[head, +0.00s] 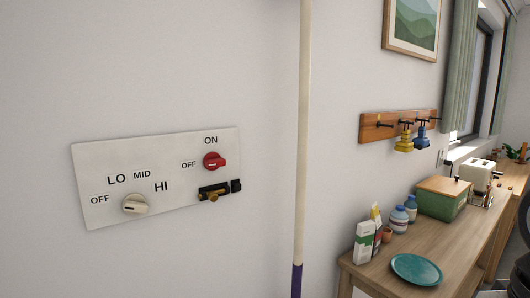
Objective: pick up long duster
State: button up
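A long, thin cream pole (303,130) stands almost upright in the head view, just right of the middle. Its lower end turns purple at the bottom edge of the picture. It appears to be the long duster's handle, but both ends run out of view and no duster head shows. My gripper is not in view.
A wall panel (160,170) with a white knob (136,204) and a red knob (214,160) is left of the pole. A wooden table (455,240) at right holds a teal plate (416,269), a green box (447,200), cartons, bottles and a toaster (480,174). Pegs (398,126) hang above.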

aim_at(306, 6)
jog(key=z, duration=1.95)
jog(key=i, duration=1.3)
jog(key=u, duration=3.8)
